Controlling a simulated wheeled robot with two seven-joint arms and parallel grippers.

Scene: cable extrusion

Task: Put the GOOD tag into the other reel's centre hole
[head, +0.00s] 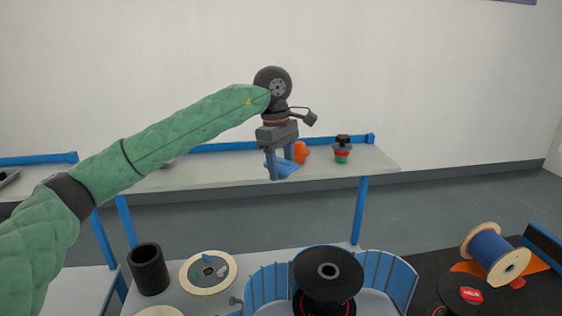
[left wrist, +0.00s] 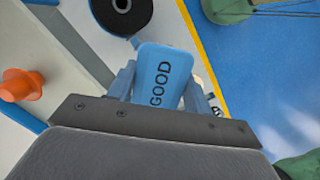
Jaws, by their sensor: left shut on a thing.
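My left gripper (head: 284,168) is raised above the front table, with its blue fingers pointing down. In the left wrist view it is shut on the blue GOOD tag (left wrist: 163,78), whose lettering faces the camera. In the head view the tag is hard to tell from the blue fingers. A black reel with a centre hole (head: 328,271) stands below, in front of a blue slatted guard; what looks like it shows at the top of the left wrist view (left wrist: 121,10). A red tag (head: 471,295) lies on a dark surface at lower right. My right gripper is not in view.
A wooden-flanged reel (head: 208,272) with small pieces on it and a black cylinder (head: 149,269) stand left of the guard (head: 268,287). A blue-wound reel (head: 492,251) lies right. An orange cone (head: 302,151) and a dark-topped object (head: 342,149) stand on the back shelf (head: 225,171).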

